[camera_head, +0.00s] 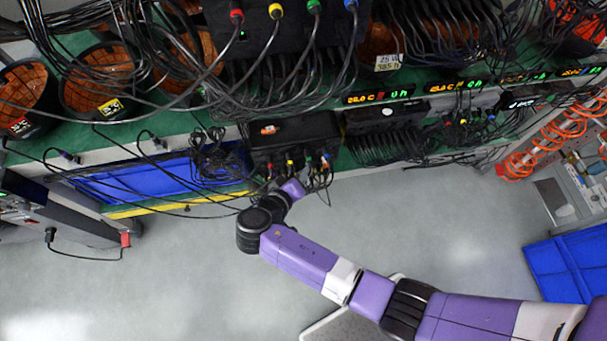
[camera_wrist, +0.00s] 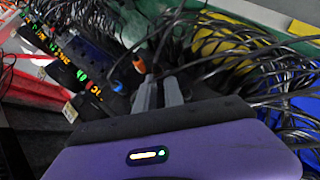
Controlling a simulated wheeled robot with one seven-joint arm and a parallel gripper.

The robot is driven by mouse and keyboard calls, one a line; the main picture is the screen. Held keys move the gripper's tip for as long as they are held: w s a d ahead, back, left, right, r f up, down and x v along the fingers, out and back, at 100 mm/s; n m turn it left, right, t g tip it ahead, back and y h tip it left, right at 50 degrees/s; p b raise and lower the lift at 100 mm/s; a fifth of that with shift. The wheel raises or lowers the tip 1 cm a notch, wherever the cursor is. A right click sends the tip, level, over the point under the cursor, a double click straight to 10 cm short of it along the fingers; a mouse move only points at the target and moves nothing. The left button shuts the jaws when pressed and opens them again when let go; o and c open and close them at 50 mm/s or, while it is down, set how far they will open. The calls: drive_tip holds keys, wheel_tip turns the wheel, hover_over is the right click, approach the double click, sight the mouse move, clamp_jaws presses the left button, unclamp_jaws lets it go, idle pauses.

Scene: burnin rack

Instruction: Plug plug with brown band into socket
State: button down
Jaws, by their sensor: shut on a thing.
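My gripper (camera_head: 299,189) is at the front of a black box (camera_head: 318,129) on the bench edge, beside its row of coloured plugs. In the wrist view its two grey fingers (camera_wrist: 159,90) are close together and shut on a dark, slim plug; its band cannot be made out. An orange-brown banded plug end (camera_wrist: 139,65) shows just beyond the left fingertip; I cannot tell whether it is the held one. A blue-banded plug (camera_wrist: 117,87) is left of the fingers. The free socket cannot be picked out; cables and the gripper cover that area.
Loose black cables (camera_head: 215,150) hang around the box. A green bench (camera_head: 100,148) carries racks with lit displays (camera_head: 380,96). A blue bin (camera_head: 150,180) is at the left, and another blue panel (camera_head: 562,265) at the right.

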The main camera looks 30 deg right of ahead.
drive_tip(key=shift+w+d+b, duration=0.3)
drive_tip(key=shift+w+b, duration=0.05)
drive_tip(key=shift+w, duration=0.45)
drive_tip(key=c, duration=1.4)
unclamp_jaws()
drive_tip(key=shift+o, duration=0.2)
drive_tip(key=shift+s+a, duration=0.1)
drive_tip(key=shift+a, duration=0.05)
drive_tip(key=v, duration=0.7)
drive_tip(key=shift+r+b, duration=0.3)
drive_tip(key=shift+s, duration=0.15)
